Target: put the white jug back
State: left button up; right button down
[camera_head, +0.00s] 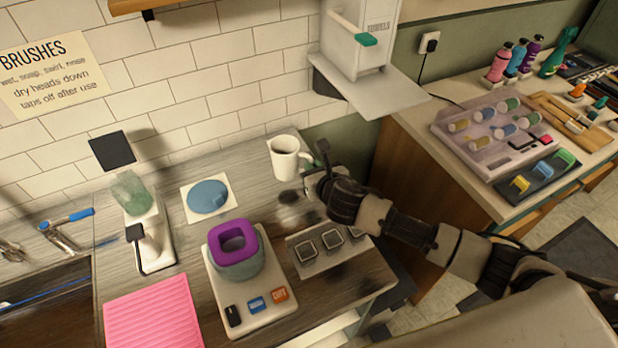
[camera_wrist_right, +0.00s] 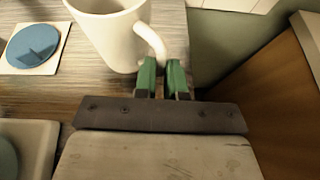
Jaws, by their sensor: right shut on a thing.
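The white jug (camera_head: 285,158) stands upright at the back right of the wooden counter, near the tiled wall. It also shows in the right wrist view (camera_wrist_right: 108,35), with its handle toward my gripper. My right gripper (camera_head: 316,172) is shut on the jug's handle; its green fingertips (camera_wrist_right: 162,78) sit either side of the handle's lower part. I cannot tell whether the jug's base touches the counter. My left gripper is not in view.
A blue disc on a white square (camera_head: 208,196) lies left of the jug. A scale with a purple-rimmed pot (camera_head: 235,262), a switch panel (camera_head: 325,246) and a pink mat (camera_head: 152,312) are nearer. A towel dispenser (camera_head: 362,38) hangs above right.

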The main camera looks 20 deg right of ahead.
jog(key=shift+w+a+f, duration=0.4)
jog(key=shift+w, duration=0.3)
jog(key=shift+f, duration=2.1)
jog(key=shift+f, duration=0.15)
jog(key=c, duration=1.2)
grip_release()
jog(key=shift+s+r, duration=0.1)
jog(key=shift+r, duration=0.1)
jog(key=v, duration=1.1)
jog(key=shift+s, duration=0.4)
